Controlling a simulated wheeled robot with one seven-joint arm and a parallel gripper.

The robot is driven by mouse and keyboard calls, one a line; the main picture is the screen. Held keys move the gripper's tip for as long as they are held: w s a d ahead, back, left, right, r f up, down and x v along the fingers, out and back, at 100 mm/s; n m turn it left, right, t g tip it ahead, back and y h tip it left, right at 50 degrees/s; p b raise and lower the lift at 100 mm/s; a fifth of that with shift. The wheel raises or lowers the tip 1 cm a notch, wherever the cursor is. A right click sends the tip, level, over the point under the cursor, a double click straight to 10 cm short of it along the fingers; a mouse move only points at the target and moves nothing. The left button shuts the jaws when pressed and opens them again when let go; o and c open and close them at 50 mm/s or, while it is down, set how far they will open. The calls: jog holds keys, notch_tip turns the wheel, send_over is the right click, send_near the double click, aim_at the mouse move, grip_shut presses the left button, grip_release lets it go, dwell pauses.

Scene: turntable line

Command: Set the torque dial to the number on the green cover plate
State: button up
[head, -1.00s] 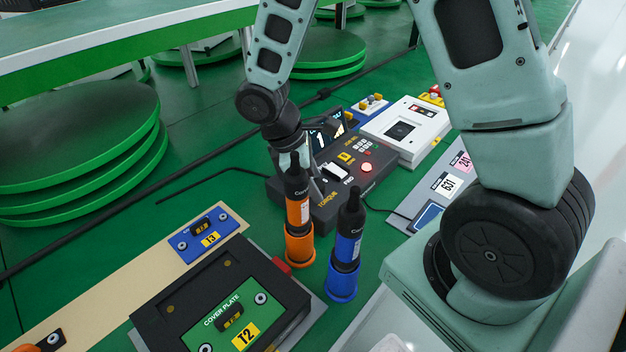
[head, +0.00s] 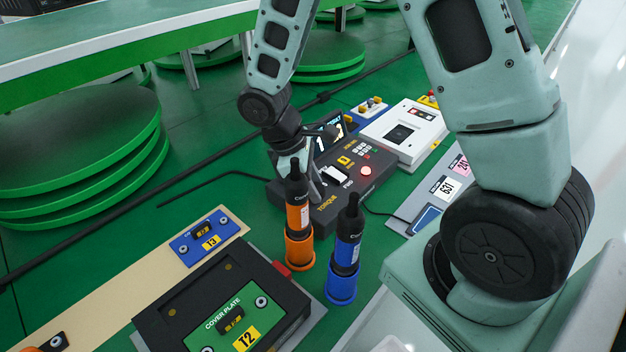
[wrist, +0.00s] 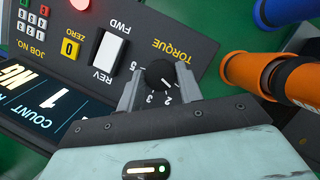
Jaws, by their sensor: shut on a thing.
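The green cover plate (head: 212,331) lies in a black frame at the lower left of the head view and carries a yellow T2 label (head: 246,338). The torque dial (wrist: 160,73) is a round black knob on the dark control panel. In the wrist view the numbers 2, 3 and 5 show around it; other numbers are hidden. A pale mark shows on the knob's lower side, but I cannot tell exactly which number it meets. My gripper (wrist: 158,84) is shut on the dial, one finger on each side. In the head view the orange screwdriver partly hides my gripper.
An orange screwdriver (head: 298,215) and a blue screwdriver (head: 348,248) stand upright in holders close in front of the panel. A white REV/FWD rocker switch (wrist: 107,56) and a display (wrist: 45,95) are beside the dial. A blue T3 plate (head: 196,248) lies at the left.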

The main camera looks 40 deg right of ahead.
jog(key=m+p, duration=0.2)
jog(key=m, duration=0.1)
jog(key=shift+w+r+g+y, duration=0.1)
jog(key=shift+r+g+y, duration=0.05)
jog(key=shift+g+y, duration=0.25)
jog(key=shift+d+m+y+p, duration=0.1)
jog(key=shift+m+y+p, duration=0.7)
jog(key=shift+m, duration=0.9)
jog(key=o, duration=1)
jog(key=v, duration=1.1)
jog(key=w+v, duration=0.1)
jog(key=v, duration=0.5)
jog(key=shift+a, duration=0.25)
